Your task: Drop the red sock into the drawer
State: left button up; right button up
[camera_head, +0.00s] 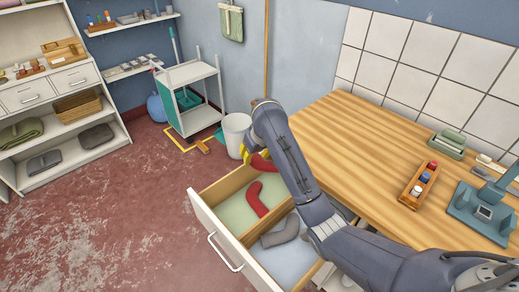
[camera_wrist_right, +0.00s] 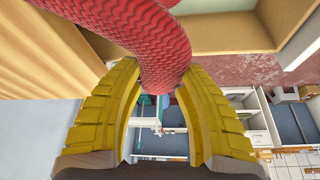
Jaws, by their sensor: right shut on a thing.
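My right gripper (camera_head: 246,153) has yellow fingers and is above the far left corner of the open drawer (camera_head: 202,212). It is shut on a red sock (camera_head: 262,163), partly hidden by my arm. In the right wrist view the knitted red sock (camera_wrist_right: 152,40) is between the two yellow fingers (camera_wrist_right: 160,82). Another red sock (camera_head: 255,199) lies in the drawer's left compartment, which has a pale green floor. A grey sock (camera_head: 281,232) lies in the right compartment, partly covered by my arm. My left gripper is not in view.
A wooden counter (camera_head: 340,135) stands right of the drawer, holding a wooden box of spools (camera_head: 418,187) and a blue-grey device (camera_head: 482,212). A white bin (camera_head: 236,133) and a trolley (camera_head: 188,95) stand behind. The floor left of the drawer is clear.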

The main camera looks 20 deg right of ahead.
aim_at(257, 158)
jog(key=shift+f, duration=2.5)
jog(key=o, duration=0.9)
jog(key=shift+c, duration=0.2)
jog(key=shift+r, duration=0.1)
jog(key=v, duration=0.7)
jog(key=shift+d+r, duration=0.15)
jog(key=shift+r, duration=0.25)
jog(key=shift+v, duration=2)
jog(key=shift+s, duration=0.15)
